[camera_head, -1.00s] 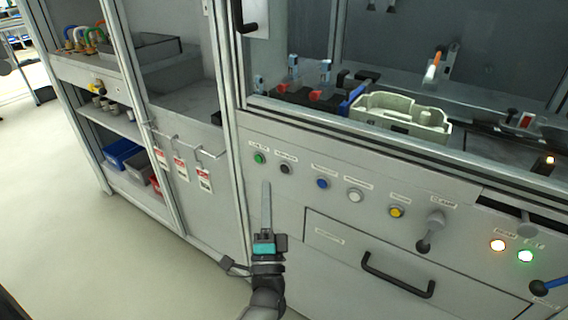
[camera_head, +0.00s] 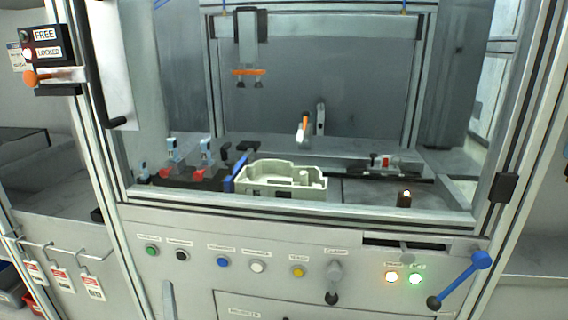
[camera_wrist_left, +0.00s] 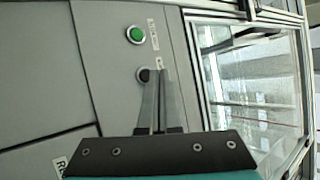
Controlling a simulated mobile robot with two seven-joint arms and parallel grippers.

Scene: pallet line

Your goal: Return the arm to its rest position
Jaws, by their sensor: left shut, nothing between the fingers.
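My left gripper (camera_head: 168,298) shows only by its finger tips at the bottom left of the head view, in front of the grey panel (camera_head: 200,291). In the left wrist view its two long fingers (camera_wrist_left: 158,104) lie together, shut and empty. There they overlap the panel close to the black button (camera_wrist_left: 143,74), with the green button (camera_wrist_left: 136,34) above. I cannot tell whether they touch the panel. The rest of the left arm is below the head view. My right gripper is not in view.
The panel has a row of buttons, including a blue one (camera_head: 222,262), a clamp knob (camera_head: 333,280) and a blue-handled lever (camera_head: 462,278). Behind the window frame sits a pale tray (camera_head: 290,192). Tagged hooks (camera_head: 62,280) stand at the left.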

